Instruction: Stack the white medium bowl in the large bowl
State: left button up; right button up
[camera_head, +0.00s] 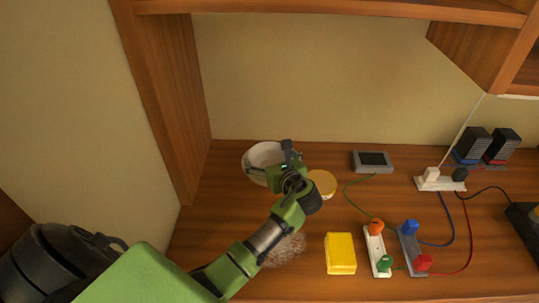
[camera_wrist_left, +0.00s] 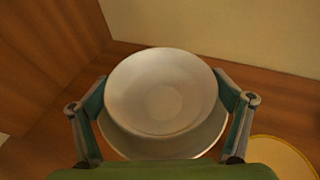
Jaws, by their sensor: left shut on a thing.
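The white medium bowl (camera_wrist_left: 162,85) is held between the two fingers of my left gripper (camera_head: 284,163). The fingers press on the bowl from its left and right sides in the left wrist view, and the bowl's open side faces the camera. The white large bowl (camera_wrist_left: 150,148) shows as a wider rim below and around the medium bowl. I cannot tell whether the two bowls touch. In the head view the white bowls (camera_head: 262,158) overlap near the back left of the desk, partly hidden by my gripper. My right gripper is not in view.
A round yellow-topped thing (camera_head: 322,183) lies just right of the gripper. A yellow box (camera_head: 340,253), power strips with plugs (camera_head: 376,250), a grey device (camera_head: 372,161) and dark speakers (camera_head: 472,146) stand further right. A wooden side panel (camera_head: 170,110) rises at the left.

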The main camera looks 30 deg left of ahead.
pick_arm(q)
jog(key=o, duration=1)
jog(key=shift+r, duration=0.3)
jog(key=v, duration=1.2)
jog(key=shift+r, duration=0.35)
jog(key=shift+r, duration=0.1)
